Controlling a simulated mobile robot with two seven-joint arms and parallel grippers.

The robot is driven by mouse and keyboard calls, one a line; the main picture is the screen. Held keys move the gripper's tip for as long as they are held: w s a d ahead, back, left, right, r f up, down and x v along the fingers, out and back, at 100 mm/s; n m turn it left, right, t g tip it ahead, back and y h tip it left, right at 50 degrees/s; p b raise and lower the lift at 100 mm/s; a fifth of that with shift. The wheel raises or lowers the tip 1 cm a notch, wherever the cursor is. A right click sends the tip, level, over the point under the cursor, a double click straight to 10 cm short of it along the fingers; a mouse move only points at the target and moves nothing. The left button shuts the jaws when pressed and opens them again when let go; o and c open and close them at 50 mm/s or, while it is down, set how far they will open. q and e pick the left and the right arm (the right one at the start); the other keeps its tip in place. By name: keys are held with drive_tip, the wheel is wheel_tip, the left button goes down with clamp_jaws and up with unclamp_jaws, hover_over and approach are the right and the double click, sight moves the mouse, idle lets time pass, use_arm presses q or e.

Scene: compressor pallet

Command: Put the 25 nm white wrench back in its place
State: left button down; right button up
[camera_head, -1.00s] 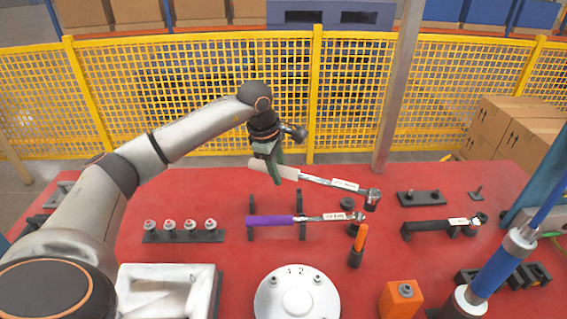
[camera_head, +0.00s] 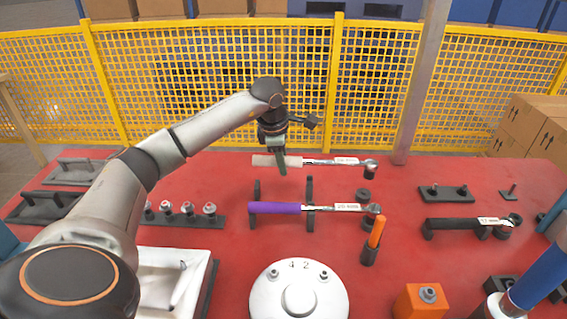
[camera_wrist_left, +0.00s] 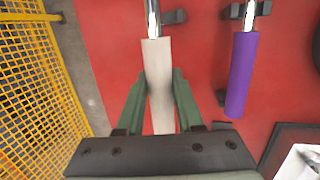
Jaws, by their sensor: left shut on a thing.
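The white wrench has a white handle (camera_head: 264,160) and a metal shaft with a ratchet head (camera_head: 370,165) pointing right. My left gripper (camera_head: 281,163) is shut on the handle, which also shows between the green fingers in the left wrist view (camera_wrist_left: 158,90). The wrench lies about level, behind the purple wrench (camera_head: 274,208) and roughly parallel to it. The purple wrench rests across two black rack supports (camera_head: 309,190), whose far ends stand near the white wrench. I cannot tell whether the white wrench touches them. My right gripper is out of view.
An orange-handled tool (camera_head: 376,233) stands right of the purple wrench. A black-handled wrench (camera_head: 455,224) rests farther right. A round white part (camera_head: 300,297) is in front. The yellow mesh fence (camera_head: 215,75) stands behind the red table (camera_head: 400,185).

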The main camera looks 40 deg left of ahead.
use_arm(q)
drive_tip(key=shift+r, duration=0.1)
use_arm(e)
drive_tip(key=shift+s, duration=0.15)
use_arm(q)
drive_tip(key=shift+s+a, duration=0.1)
drive_tip(key=shift+a, duration=0.1)
drive_tip(key=shift+d+f+b, duration=0.1)
drive_tip(key=shift+f+b, duration=0.75)
drive_tip(key=shift+f, duration=0.55)
drive_tip(key=shift+f+b, duration=0.3)
drive_tip(key=shift+f, duration=0.25)
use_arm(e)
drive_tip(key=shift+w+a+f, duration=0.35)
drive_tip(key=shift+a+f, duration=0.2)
use_arm(q)
drive_tip(key=shift+f, duration=0.1)
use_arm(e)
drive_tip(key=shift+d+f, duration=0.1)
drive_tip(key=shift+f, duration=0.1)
